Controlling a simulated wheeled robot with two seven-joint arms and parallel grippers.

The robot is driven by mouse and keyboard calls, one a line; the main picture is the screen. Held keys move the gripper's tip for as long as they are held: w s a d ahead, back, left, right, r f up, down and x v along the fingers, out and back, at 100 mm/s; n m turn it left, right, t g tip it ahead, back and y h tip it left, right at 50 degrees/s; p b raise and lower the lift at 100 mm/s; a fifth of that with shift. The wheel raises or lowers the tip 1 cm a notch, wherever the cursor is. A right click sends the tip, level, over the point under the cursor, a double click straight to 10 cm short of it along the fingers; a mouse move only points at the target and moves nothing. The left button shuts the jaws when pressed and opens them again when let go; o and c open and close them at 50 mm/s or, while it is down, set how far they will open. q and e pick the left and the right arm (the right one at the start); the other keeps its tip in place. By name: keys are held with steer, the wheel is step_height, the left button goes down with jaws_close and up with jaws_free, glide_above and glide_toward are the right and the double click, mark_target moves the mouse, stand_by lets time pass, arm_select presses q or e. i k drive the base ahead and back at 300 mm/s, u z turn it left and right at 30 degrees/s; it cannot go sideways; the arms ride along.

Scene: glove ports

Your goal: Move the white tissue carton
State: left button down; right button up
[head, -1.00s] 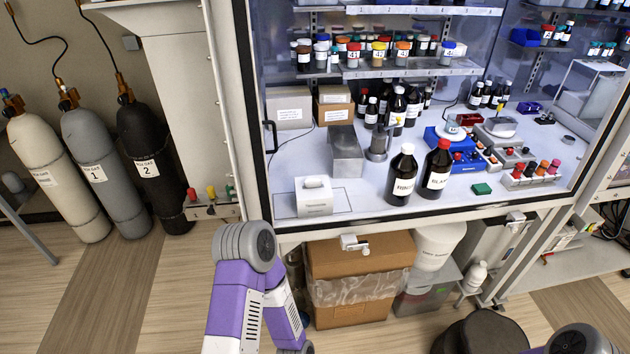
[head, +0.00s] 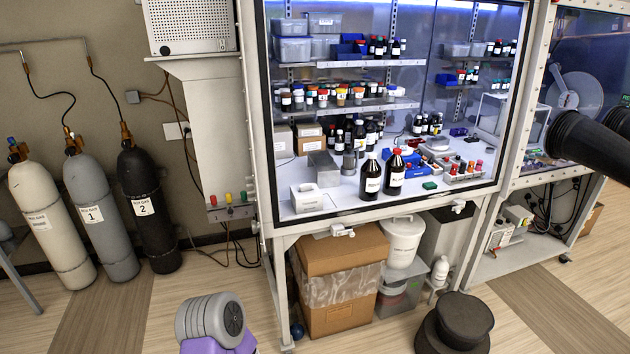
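The white tissue carton (head: 305,199) stands at the front left of the cabinet's white work surface (head: 333,196), behind the front frame. It is a small white box with a raised piece on top. One purple and grey arm of mine shows at the bottom left of the head view, below and left of the carton and outside the cabinet. Neither gripper shows, so I cannot see whether they are open or shut.
Two dark bottles (head: 394,175) stand right of the carton. A metal block (head: 324,168) is behind it. A cardboard box (head: 341,270) sits under the cabinet, and a dark round stool (head: 461,318) is in front. Gas cylinders (head: 100,215) stand at the left. Black glove ports (head: 585,138) jut out at the right.

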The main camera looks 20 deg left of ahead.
mark_target(305, 198)
steer(key=z, duration=0.6)
steer(key=i, duration=1.45)
steer(key=u, duration=0.6)
